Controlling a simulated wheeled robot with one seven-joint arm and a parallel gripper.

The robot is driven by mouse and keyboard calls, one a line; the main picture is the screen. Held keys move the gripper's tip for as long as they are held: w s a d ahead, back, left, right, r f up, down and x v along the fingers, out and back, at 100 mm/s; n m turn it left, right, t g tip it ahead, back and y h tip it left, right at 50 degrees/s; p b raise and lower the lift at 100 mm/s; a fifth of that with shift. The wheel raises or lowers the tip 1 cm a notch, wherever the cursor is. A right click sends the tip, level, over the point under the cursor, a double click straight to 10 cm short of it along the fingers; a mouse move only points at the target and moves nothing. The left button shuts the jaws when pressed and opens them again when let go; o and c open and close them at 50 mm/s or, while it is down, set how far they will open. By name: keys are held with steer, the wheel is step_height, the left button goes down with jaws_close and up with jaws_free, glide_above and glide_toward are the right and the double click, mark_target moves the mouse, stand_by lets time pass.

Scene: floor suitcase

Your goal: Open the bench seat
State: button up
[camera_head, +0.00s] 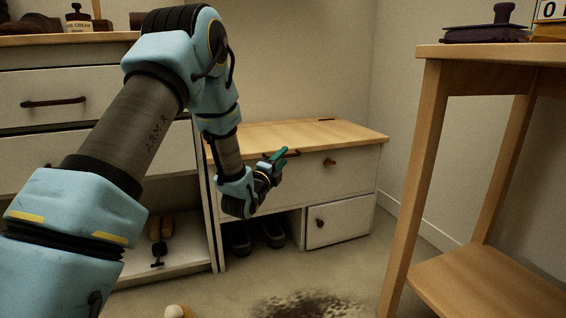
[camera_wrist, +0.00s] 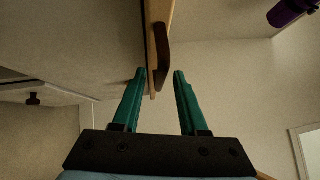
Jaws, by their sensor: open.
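The bench seat (camera_head: 318,132) is a pale wooden lid on a white cabinet against the back wall. It looks flat and closed. A dark handle (camera_wrist: 161,55) sits on the lid's front edge (camera_wrist: 150,28) in the wrist view. In the head view, the handle (camera_head: 294,154) is partly hidden behind my fingers. My gripper (camera_wrist: 159,74) has teal fingers, open and empty. In the wrist view the handle lies just beyond the fingertips, roughly in line with the gap. In the head view my gripper (camera_head: 280,156) is at the bench's front; contact cannot be told.
A drawer cabinet (camera_head: 60,98) stands left, a wooden table (camera_head: 488,52) right.

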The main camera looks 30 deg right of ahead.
steer(key=shift+w+d+r, duration=0.1)
steer(key=shift+w+d, duration=0.3)
steer(key=shift+d, duration=0.15)
jaws_close()
stand_by(1.1)
